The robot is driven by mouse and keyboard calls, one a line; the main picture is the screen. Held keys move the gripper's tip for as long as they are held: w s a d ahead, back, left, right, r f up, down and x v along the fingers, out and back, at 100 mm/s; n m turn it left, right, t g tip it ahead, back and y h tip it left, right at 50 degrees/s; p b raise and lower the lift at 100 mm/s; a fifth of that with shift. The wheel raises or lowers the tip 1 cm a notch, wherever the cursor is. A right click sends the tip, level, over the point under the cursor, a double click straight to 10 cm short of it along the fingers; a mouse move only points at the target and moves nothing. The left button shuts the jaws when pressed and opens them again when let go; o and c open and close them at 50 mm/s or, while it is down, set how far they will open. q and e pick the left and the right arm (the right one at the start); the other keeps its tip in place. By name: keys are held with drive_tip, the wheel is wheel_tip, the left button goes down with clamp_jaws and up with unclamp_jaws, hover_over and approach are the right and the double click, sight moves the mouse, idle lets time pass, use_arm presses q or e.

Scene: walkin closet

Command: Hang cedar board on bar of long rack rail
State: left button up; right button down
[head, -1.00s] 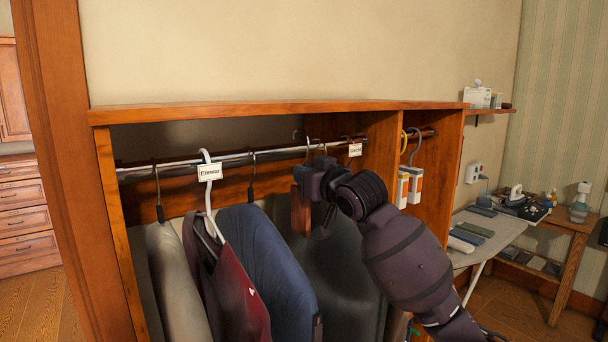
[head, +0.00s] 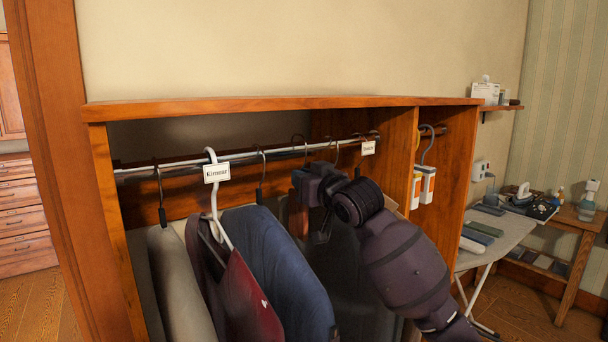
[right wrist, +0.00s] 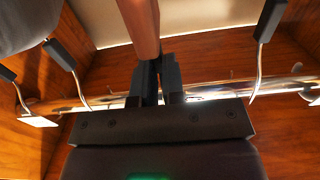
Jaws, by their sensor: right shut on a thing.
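The long rack rail (head: 235,156) is a metal bar running across the closet. My right gripper (head: 303,186) is just below it, in front of the rack, shut on the cedar board. The board is a narrow reddish-brown piece (head: 297,218), mostly hidden behind the gripper in the head view. In the right wrist view the board (right wrist: 140,25) stands out from between the shut fingers (right wrist: 157,82), with the rail (right wrist: 215,91) crossing close by. A thin dark hook (head: 300,143) shows at rail height above the gripper; I cannot tell if it rests on the bar. My left gripper is not in view.
Garments hang left of my gripper, including a blue one (head: 275,265) and a maroon one (head: 248,300). A white label tag (head: 217,173) and another tag (head: 368,148) hang at the rail. Boxed items (head: 424,185) hang in the right compartment beyond the divider (head: 398,155).

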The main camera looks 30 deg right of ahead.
drive_tip(key=shift+w+f, duration=0.2)
drive_tip(key=shift+f, duration=0.1)
drive_tip(key=shift+w+f, duration=0.2)
drive_tip(key=shift+s, duration=0.1)
drive_tip(key=c, duration=1.1)
unclamp_jaws()
drive_tip(key=shift+c, duration=0.2)
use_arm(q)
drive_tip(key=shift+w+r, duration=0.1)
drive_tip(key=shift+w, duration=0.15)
use_arm(e)
drive_tip(key=shift+s+d, duration=0.1)
drive_tip(key=shift+s, duration=0.4)
use_arm(q)
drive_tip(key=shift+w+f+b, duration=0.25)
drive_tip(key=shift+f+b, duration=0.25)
drive_tip(key=shift+b, duration=0.45)
use_arm(e)
drive_tip(key=s+d, duration=0.1)
drive_tip(key=s, duration=0.8)
drive_tip(key=shift+s+d, duration=0.15)
drive_tip(key=shift+s, duration=0.15)
